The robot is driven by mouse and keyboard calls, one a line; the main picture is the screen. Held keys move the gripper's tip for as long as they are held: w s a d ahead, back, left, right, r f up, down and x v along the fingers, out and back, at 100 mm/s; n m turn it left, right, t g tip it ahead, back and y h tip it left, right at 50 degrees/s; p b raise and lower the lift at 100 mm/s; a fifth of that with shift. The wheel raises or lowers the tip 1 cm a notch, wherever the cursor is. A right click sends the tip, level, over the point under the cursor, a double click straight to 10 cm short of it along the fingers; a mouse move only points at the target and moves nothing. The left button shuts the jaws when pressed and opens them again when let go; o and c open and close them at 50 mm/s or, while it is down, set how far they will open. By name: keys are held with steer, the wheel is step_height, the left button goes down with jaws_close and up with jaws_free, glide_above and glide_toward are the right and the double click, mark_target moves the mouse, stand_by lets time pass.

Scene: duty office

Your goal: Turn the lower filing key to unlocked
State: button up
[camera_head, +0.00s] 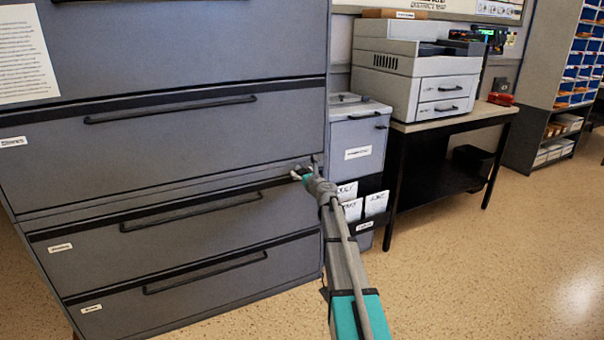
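A large grey filing cabinet (180,130) with wide drawers fills the left side of the view. My gripper (301,173) is at the cabinet's right edge, just above the lower drawers, with its fingers toward the cabinet front. The filing key cannot be made out clearly; a small grey shape at the gripper, by the cabinet edge, may be part of it or of a finger. I cannot tell whether the fingers touch anything or are open or shut. The key's turned position is not readable.
A smaller grey cabinet (358,137) with paper pockets stands close on the right of my gripper. Beyond it, a printer (415,75) stands on a black-legged table (490,110). Shelves (560,90) stand at the far right. The speckled floor (480,270) in front is clear.

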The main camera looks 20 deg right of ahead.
steer(key=c, duration=0.9)
steer(key=shift+n, duration=0.5)
steer(key=n, duration=0.3)
steer(key=shift+n, duration=0.4)
steer(key=n, duration=1.3)
